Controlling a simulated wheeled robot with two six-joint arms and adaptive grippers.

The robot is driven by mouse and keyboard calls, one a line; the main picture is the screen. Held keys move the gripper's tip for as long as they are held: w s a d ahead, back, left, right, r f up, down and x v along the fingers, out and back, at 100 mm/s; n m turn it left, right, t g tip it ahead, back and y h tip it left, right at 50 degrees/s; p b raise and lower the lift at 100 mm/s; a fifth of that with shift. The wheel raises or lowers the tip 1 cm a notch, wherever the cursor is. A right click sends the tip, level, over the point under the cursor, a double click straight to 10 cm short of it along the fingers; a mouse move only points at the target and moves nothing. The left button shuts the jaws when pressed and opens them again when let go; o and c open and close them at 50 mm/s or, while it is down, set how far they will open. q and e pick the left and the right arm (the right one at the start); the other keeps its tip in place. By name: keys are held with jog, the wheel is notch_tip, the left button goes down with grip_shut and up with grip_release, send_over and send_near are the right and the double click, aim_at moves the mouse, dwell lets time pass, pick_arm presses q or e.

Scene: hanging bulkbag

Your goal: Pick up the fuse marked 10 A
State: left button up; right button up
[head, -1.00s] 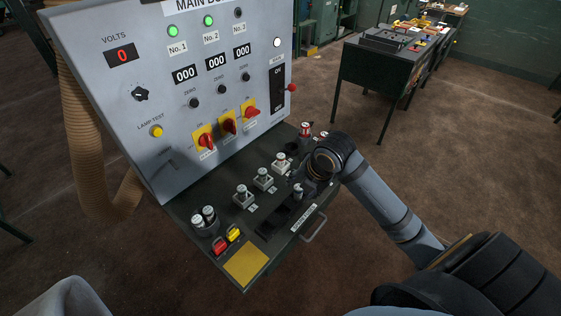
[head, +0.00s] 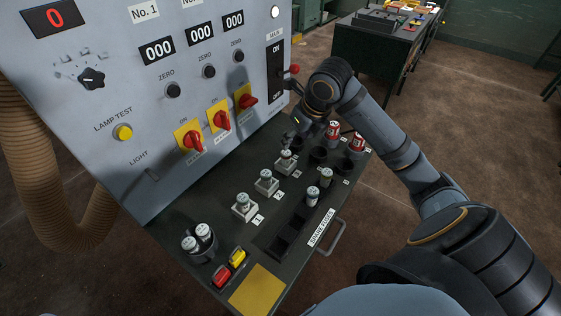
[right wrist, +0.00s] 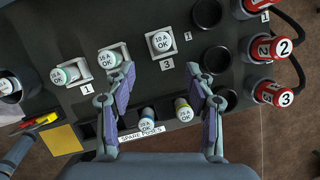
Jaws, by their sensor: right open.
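Three fuses stand in numbered holders on the sloping desk: one at 1 (head: 243,202), one at 2 (head: 266,178) and one at 3 (head: 287,158). Two more fuses stand in the spare fuses tray, one with a blue band (right wrist: 147,122) and one with a yellow band (right wrist: 184,110). My right gripper (right wrist: 160,72) is open and empty, its fingertips short of the fuse at 3.
A dark cup (head: 200,246) holds two fuses at the desk's left. Red cylinders (head: 333,131) and empty dark sockets (head: 319,154) are at the right. The upright panel (head: 150,85) with red switches (head: 222,120) rises behind my right gripper.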

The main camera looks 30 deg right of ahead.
aim_at(287, 153)
jog(key=x, duration=0.5)
jog(key=shift+w+f, duration=0.2)
jog(key=shift+f, duration=0.05)
jog(key=shift+w+f, duration=0.25)
jog(key=shift+f, duration=0.1)
jog(key=p+x, duration=0.1)
jog(key=x, duration=0.3)
jog(key=shift+d+f, duration=0.1)
jog(key=shift+f, duration=0.15)
jog(key=shift+w+f, duration=0.2)
jog(key=shift+f, duration=0.1)
pick_arm(q)
jog(key=shift+s+r, duration=0.2)
jog(key=shift+s, duration=0.4)
pick_arm(e)
grip_shut()
